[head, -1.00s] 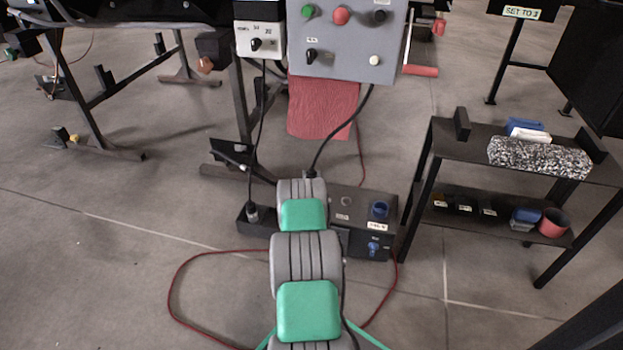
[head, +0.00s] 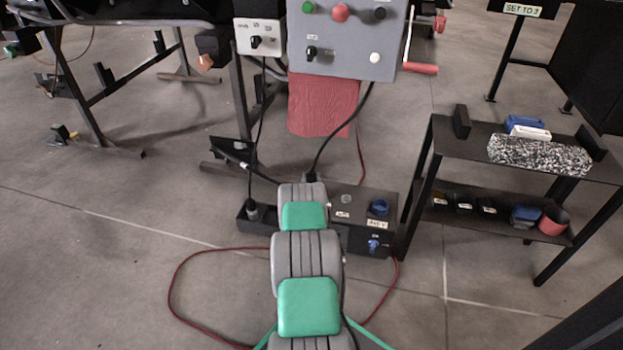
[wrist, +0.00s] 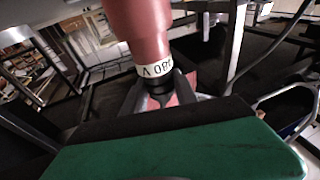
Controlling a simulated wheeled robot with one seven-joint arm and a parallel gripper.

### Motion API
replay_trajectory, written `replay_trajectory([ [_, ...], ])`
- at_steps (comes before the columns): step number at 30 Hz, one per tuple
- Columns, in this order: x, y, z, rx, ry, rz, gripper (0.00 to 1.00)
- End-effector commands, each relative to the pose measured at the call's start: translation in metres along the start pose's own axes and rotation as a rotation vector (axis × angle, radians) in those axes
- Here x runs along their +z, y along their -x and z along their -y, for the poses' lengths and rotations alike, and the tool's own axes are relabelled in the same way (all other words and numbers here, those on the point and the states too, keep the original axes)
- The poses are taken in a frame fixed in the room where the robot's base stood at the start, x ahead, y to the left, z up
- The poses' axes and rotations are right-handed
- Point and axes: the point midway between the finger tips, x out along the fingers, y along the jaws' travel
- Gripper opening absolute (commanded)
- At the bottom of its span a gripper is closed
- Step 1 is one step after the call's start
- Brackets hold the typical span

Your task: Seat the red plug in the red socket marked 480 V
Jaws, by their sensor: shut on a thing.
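The red plug (wrist: 138,28) fills the upper middle of the wrist view, with a white band marked 480 V, upside down, and a black end. My gripper (wrist: 162,90) is shut on this black end. In the head view my own arm hides the gripper and the plug. A black socket box (head: 362,232) stands on the floor just beyond and right of my arm. It shows a blue socket (head: 379,207) on top, a grey round fitting and a blue fitting on its front. I cannot make out a red socket; my arm covers the box's left part.
A grey control panel (head: 345,45) with a red cloth (head: 320,105) below it stands behind. A black power strip (head: 258,217) lies left of my arm. Red cable (head: 175,285) loops over the floor. A black shelf (head: 440,160) stands right. Open floor lies left.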

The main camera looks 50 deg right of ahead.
Motion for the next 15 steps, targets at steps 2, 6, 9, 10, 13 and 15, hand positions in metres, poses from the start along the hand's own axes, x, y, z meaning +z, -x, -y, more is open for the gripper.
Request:
replay_trajectory([
  [2,0.002,0.000,0.000,0.000,0.000,-0.001,0.00],
  [6,0.005,0.001,0.000,0.000,0.000,-0.001,0.00],
  [9,0.007,0.001,0.000,0.000,0.000,-0.001,0.00],
  [10,0.008,0.001,0.000,0.000,0.000,-0.001,0.00],
  [13,0.011,0.002,0.000,0.000,0.000,-0.001,0.00],
  [15,0.012,0.002,0.000,0.000,0.000,-0.001,0.00],
])
